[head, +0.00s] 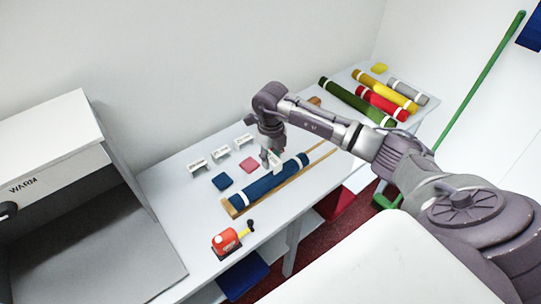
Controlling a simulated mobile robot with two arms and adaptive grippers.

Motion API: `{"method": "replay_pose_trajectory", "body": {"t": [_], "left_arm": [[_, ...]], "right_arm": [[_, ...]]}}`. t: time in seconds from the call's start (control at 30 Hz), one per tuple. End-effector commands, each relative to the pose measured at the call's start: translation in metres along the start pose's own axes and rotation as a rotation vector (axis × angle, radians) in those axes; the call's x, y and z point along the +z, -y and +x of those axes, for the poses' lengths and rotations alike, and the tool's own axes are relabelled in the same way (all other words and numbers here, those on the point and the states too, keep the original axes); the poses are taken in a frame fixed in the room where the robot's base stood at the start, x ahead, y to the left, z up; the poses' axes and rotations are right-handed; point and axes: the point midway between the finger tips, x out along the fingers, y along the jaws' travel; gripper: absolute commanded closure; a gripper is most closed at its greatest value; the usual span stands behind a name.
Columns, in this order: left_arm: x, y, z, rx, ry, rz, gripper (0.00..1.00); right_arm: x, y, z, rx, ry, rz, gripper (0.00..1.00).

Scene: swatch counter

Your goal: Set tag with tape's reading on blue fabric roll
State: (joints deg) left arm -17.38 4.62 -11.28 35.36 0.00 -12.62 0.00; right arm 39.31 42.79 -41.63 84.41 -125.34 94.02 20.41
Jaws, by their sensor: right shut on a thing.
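The blue fabric roll (262,187) lies on a wooden board on the table, with white bands around it. My right gripper (269,160) points down at the roll's back edge and is shut on a small white tag (277,161); any number on it is too small to read. The tag is close over the roll; I cannot tell if they touch. The red tape measure (225,241) with a yellow strip is at the table's front edge; its reading is not legible. Three white tags, (197,166), (220,153) and (243,140), stand in a row behind. My left gripper is out of view.
A blue swatch (222,181) and a pink swatch (249,165) lie behind the roll. Green, red, yellow and grey rolls lie at the far right end, with a yellow object (379,68). A grey box marked WARM (60,150) stands at left.

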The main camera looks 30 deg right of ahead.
Motion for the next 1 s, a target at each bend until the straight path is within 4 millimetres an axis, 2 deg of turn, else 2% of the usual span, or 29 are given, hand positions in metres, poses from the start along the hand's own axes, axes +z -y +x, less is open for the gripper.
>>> {"method": "replay_pose_trajectory", "body": {"t": [1.0], "left_arm": [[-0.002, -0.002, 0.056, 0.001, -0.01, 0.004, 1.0]], "right_arm": [[0.0, 0.0, 0.075, -0.001, -0.001, -0.002, 0.87]]}}
